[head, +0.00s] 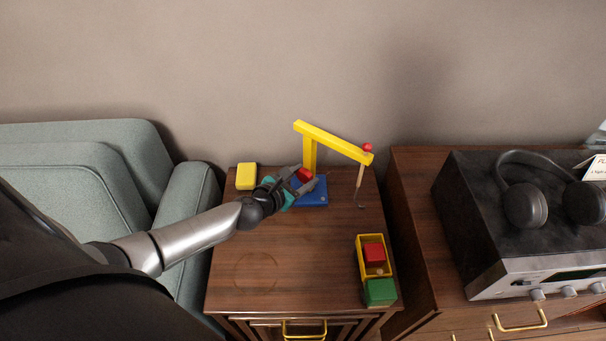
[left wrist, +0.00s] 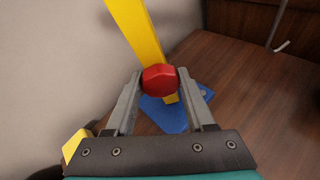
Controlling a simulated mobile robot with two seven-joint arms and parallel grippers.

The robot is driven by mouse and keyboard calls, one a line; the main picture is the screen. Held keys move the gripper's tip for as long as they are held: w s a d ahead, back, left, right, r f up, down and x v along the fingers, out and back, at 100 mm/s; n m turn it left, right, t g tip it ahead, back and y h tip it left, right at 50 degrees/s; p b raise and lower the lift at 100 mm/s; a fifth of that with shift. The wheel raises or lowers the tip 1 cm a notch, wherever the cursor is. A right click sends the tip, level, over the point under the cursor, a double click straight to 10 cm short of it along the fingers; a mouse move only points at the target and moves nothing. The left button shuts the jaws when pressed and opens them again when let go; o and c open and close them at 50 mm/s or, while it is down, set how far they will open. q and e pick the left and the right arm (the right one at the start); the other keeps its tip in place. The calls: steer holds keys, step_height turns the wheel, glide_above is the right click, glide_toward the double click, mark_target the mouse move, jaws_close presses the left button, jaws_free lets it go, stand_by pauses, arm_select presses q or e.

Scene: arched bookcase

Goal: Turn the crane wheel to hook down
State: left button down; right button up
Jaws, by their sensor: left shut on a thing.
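A yellow toy crane (head: 333,141) stands on a blue base (head: 316,197) at the back of the wooden cabinet. Its red wheel (head: 305,175) is low on the post. A line with a small hook (head: 361,205) hangs from the arm's right end, above the cabinet top. My left gripper (head: 300,178) is at the wheel. In the left wrist view its two fingers (left wrist: 159,84) are shut on the red wheel (left wrist: 160,79), one on each side, with the yellow post (left wrist: 138,30) behind. The hook (left wrist: 281,47) also shows there. My right gripper is not in view.
A yellow block (head: 246,176) lies left of the crane. A yellow toy truck bed (head: 362,249) with a red block (head: 375,253) and green cab (head: 380,291) stands front right. Headphones (head: 526,203) rest on a black amplifier to the right. The cabinet's front left is clear.

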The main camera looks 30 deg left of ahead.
arm_select(q)
steer(key=shift+d, duration=0.15)
steer(key=shift+c, duration=1.4)
jaws_free()
steer(key=shift+s, duration=0.1)
steer(key=shift+s+r, duration=0.15)
steer(key=shift+s, duration=0.05)
steer(key=p+v, duration=0.2)
steer(key=v, duration=0.3)
steer(key=shift+s, duration=0.1)
steer(key=p, duration=0.2)
glide_toward(303, 178)
steer(key=shift+v, duration=2.55)
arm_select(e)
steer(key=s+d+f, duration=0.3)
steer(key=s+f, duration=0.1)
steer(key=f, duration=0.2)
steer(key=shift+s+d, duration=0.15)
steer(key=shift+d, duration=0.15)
arm_select(q)
steer(key=shift+r, duration=0.15)
